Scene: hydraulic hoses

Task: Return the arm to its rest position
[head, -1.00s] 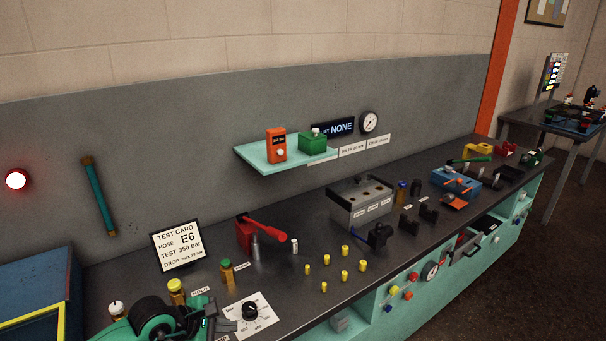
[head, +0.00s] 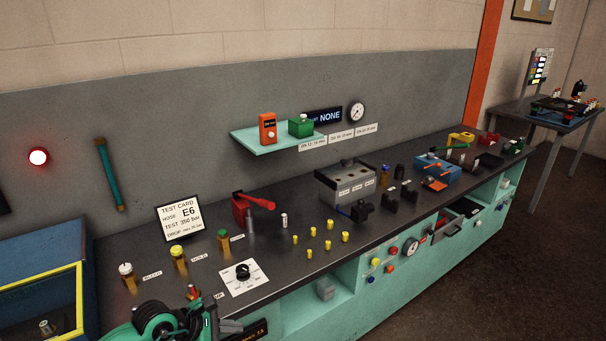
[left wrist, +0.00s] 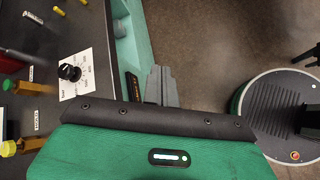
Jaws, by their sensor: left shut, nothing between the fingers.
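My left arm, green and black, comes in at the bottom left of the head view. Its gripper (head: 232,327) has grey fingers held together with nothing between them. In the left wrist view the shut fingers (left wrist: 160,84) show beyond the green wrist housing, beside the bench's front edge and over the floor. The gripper touches nothing that I can see. My right arm and gripper are not in view.
The dark bench top (head: 300,265) carries a dial plate (head: 243,277), brass valves with coloured caps (head: 179,258), a test card (head: 180,220), a red lever (head: 253,207) and yellow plugs (head: 328,245). A blue box (head: 45,265) stands left. Floor in front is clear.

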